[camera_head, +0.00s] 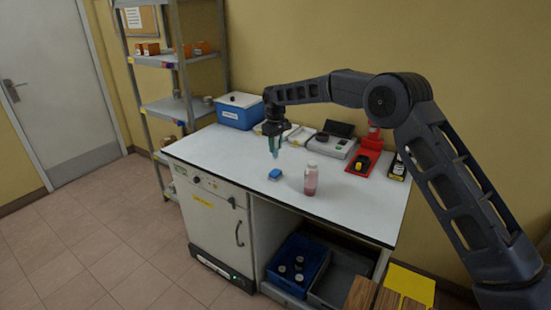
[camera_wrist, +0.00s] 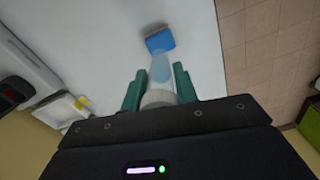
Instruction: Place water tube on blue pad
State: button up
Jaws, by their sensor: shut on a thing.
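The blue pad (camera_head: 275,174) lies on the white bench top, and it also shows near the top of the wrist view (camera_wrist: 160,40). My gripper (camera_head: 274,143) is above the bench, a little above and beside the pad in the head view. In the wrist view its green fingers (camera_wrist: 158,85) are shut on the water tube (camera_wrist: 160,70), a clear, pale blue tube with a tapered end pointing toward the pad. In the head view the tube is small and mostly hidden between the fingers. The tube appears apart from the pad.
A bottle with reddish liquid (camera_head: 311,181) stands right of the pad. A blue box (camera_head: 240,110), a grey device (camera_head: 332,146) and a red holder (camera_head: 364,162) line the back. The left and front of the bench top (camera_head: 225,160) are clear.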

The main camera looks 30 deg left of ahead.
aim_at(275, 157)
jog(key=shift+f, duration=3)
jog(key=shift+f, duration=0.1)
jog(key=o, duration=0.9)
jog(key=shift+o, duration=0.2)
notch_tip(275, 157, up, 12)
jog(key=shift+r, duration=0.15)
jog(key=shift+d, duration=0.1)
